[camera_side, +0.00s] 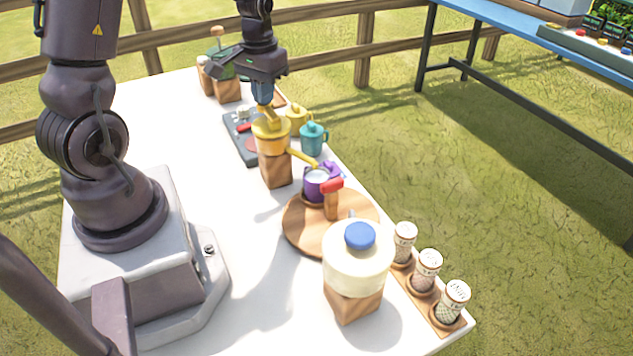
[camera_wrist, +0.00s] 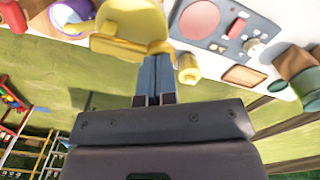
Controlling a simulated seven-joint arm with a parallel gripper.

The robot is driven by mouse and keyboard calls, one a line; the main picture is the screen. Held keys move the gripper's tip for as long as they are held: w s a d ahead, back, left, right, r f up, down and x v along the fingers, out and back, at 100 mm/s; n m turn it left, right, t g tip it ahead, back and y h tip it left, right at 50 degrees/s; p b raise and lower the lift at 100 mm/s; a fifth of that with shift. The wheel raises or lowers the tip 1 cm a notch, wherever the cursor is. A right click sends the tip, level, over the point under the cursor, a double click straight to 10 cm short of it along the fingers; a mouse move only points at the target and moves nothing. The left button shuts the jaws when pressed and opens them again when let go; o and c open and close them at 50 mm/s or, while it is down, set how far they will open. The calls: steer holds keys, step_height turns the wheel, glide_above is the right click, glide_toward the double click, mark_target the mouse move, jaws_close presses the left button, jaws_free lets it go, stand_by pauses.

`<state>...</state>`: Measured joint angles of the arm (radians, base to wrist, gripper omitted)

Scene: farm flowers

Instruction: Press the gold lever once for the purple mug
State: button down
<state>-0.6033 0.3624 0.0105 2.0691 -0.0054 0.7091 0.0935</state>
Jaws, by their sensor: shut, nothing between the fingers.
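The purple mug (camera_side: 311,190) stands upright on the round wooden turntable (camera_side: 293,238), below the end of a gold spout (camera_side: 302,157). Pale contents show inside the mug. The spout comes from a gold dispenser (camera_side: 271,138) on a wooden block; its gold lever (camera_side: 266,114) seems to be the small part at the top, partly hidden by my fingers. My gripper (camera_side: 264,104) is shut and empty, pointing down at the dispenser's top. In the wrist view my fingertips (camera_wrist: 155,62) are beside the gold part (camera_wrist: 118,47); I cannot tell whether they touch.
A yellow mug (camera_side: 297,115) and a teal mug (camera_side: 312,140) stand close behind the dispenser. A grey panel (camera_side: 240,140) lies to its left. A red-topped handle (camera_side: 332,186) rises from the turntable. A cream jar (camera_side: 358,268) and several shakers (camera_side: 427,270) stand at the front right.

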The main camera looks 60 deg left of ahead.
steer(key=shift+f, duration=0.5)
steer(key=shift+r, duration=1.75)
stand_by(1.1)
steer(key=shift+r, duration=3)
